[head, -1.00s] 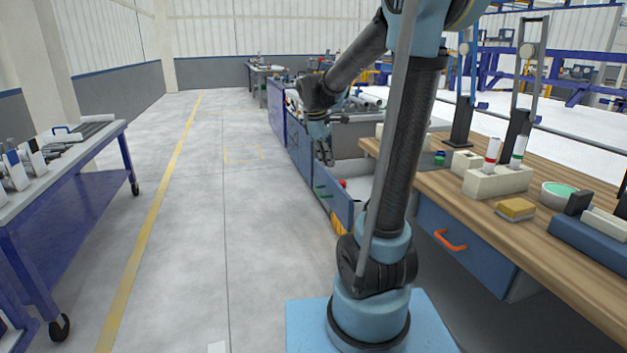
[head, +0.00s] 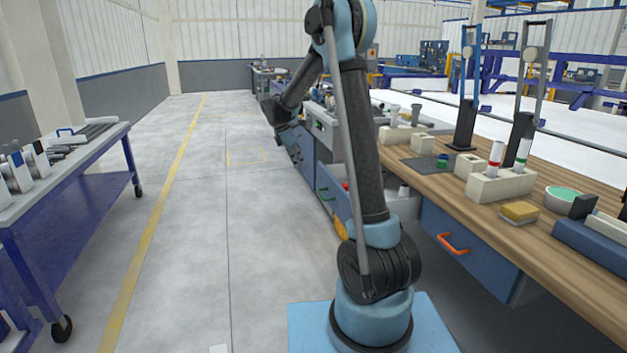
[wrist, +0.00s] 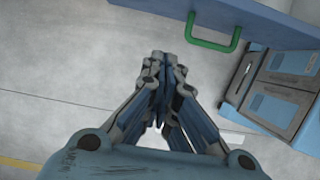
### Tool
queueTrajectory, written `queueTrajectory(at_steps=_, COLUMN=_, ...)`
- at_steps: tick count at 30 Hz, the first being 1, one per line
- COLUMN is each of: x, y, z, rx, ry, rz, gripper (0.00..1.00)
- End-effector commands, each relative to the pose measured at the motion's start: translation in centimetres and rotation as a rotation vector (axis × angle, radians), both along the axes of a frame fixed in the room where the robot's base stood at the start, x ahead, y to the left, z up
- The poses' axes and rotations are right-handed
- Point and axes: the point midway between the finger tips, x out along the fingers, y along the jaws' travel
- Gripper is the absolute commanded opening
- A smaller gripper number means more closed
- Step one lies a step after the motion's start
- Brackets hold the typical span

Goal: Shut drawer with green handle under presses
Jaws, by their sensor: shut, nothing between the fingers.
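The drawer with the green handle (head: 327,194) stands pulled out on the aisle side of the workbench, with a red item inside, partly hidden behind my arm. In the wrist view the blue drawer front (wrist: 262,22) crosses the top right, with the green handle (wrist: 213,33) on it. My gripper (head: 296,155) is in front of the drawer on the aisle side, apart from the handle. In the wrist view my gripper (wrist: 162,62) is shut and empty, below and left of the handle. The presses (head: 465,95) stand on the wooden bench.
A blue drawer with an orange handle (head: 453,243) is on the near bench front. The wooden bench top (head: 440,185) holds blocks, a sponge and a bowl. A blue cart (head: 75,200) stands at left. The grey aisle floor (head: 190,220) between is clear.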

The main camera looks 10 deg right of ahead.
Motion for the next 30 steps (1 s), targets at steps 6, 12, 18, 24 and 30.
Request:
queueTrajectory(at_steps=6, x=0.2, y=-0.8, z=-1.9, rx=0.0, ry=0.001, rz=0.0, gripper=0.0)
queueTrajectory(at_steps=12, x=0.4, y=-2.0, z=-5.1, rx=0.0, ry=0.001, rz=-0.001, gripper=0.0)
queueTrajectory(at_steps=18, x=0.6, y=-3.3, z=-8.3, rx=0.0, ry=0.001, rz=-0.001, gripper=0.0)
queueTrajectory(at_steps=24, x=1.0, y=-5.7, z=-9.2, rx=0.0, ry=0.0, rz=-0.002, gripper=0.0)
queueTrajectory(at_steps=30, x=1.3, y=-7.3, z=-9.2, rx=0.0, ry=0.001, rz=-0.001, gripper=0.0)
